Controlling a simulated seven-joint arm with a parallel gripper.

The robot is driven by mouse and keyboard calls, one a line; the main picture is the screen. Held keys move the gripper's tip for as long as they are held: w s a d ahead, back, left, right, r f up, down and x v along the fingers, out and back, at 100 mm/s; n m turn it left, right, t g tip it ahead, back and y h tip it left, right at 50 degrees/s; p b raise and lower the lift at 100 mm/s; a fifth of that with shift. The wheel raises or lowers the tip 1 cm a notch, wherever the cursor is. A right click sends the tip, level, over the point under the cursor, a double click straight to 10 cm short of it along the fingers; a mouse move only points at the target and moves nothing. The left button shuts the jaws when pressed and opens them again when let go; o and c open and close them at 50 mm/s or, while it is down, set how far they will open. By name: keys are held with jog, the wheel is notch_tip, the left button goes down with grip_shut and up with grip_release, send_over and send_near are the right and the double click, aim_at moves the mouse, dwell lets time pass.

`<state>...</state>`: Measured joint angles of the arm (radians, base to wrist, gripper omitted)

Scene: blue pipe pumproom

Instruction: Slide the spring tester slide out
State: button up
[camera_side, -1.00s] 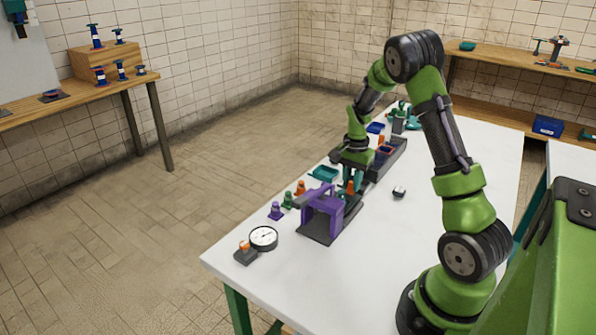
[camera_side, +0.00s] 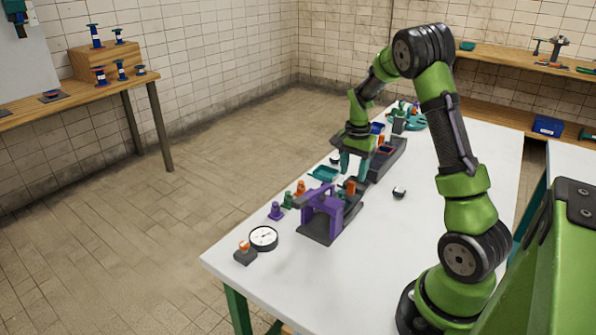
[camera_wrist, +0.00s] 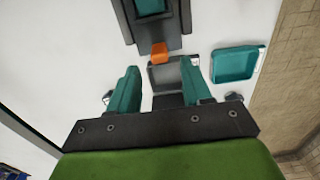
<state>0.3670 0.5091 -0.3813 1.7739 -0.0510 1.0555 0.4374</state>
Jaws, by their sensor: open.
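The spring tester has a purple frame (camera_side: 322,208) on a dark base (camera_side: 316,238) near the front of the white table. Its orange handle (camera_side: 350,187) stands at the far end of the tester. In the wrist view, the orange handle (camera_wrist: 159,52) sits at the end of a dark slide with a teal inset (camera_wrist: 151,8). My gripper (camera_side: 354,165) is open, beyond the handle in the side view. In the wrist view, my gripper (camera_wrist: 160,90) has its teal fingers apart, with the handle beyond their tips. I see no contact with it.
A teal tray (camera_wrist: 237,64) lies beside the gripper, near the table edge. A dark fixture (camera_side: 388,155) stands behind the gripper. Several small coloured pieces and a round dial (camera_side: 263,238) are at the front left. The table right of the tester is mostly clear.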

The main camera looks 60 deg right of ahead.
notch_tip(320, 180, up, 13)
dwell(0.3)
jog(key=shift+d+r, duration=0.1)
